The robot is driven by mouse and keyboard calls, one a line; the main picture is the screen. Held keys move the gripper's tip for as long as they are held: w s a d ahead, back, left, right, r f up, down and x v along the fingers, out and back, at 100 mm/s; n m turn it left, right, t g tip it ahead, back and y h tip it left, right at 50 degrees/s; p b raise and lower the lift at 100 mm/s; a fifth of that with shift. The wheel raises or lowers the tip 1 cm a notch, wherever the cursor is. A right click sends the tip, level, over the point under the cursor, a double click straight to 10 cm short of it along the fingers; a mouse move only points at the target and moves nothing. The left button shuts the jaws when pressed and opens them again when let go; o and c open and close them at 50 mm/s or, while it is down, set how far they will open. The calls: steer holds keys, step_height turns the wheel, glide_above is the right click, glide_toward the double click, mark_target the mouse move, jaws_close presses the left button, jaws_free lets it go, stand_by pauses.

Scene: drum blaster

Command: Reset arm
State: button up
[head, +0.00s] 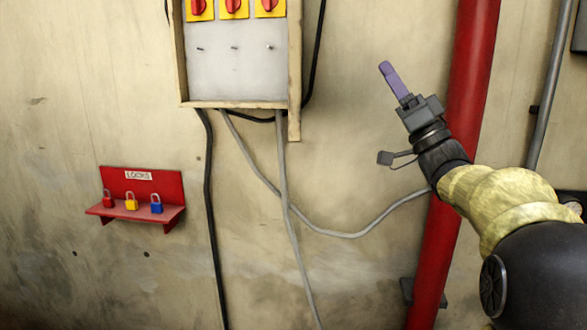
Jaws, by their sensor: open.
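My gripper (388,70) is in the upper right of the head view, at the end of my arm. The arm comes in from the lower right edge and angles up to the left. The gripper's purple fingers point up and left, in front of bare wall. They are seen nearly edge-on, so the gap between them is hard to make out. I see nothing held in them. The gripper is open and appears apart from the panel and the pipe.
An electrical panel (236,75) with red-and-yellow switches (234,8) hangs at upper centre, cables below it. A red shelf (142,184) labelled LOCKS holds red (108,200), yellow (131,203) and blue (156,206) padlocks. A red pipe (474,60) runs behind my arm.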

steer(key=w+d+f+m+h, duration=0.1)
steer(key=w+f+m+h, duration=0.2)
steer(key=f+m+h, duration=0.35)
steer(key=w+d+f+m+h, duration=0.1)
steer(key=w+f+m+h, duration=0.2)
steer(key=f+h, duration=0.65)
step_height(320, 180, down, 14)
steer(key=s+g+h+p, duration=0.1)
steer(key=s+g+h, duration=0.2)
steer(key=g, duration=0.2)
steer(key=s+a+f+n+g, duration=0.2)
steer(key=s+f+g, duration=0.4)
steer(key=s+f, duration=0.5)
steer(key=s+a+f+n+g+p, duration=0.1)
steer(key=s+a+f+n+g, duration=0.2)
steer(key=s+f+g, duration=0.4)
steer(key=s+f+n, duration=0.1)
steer(key=s+f, duration=0.2)
steer(key=s, duration=0.3)
steer(key=shift+s+a+f, duration=0.15)
steer(key=shift+a+f, duration=0.15)
steer(key=shift+f, duration=0.1)
steer(key=shift+c, duration=1.3)
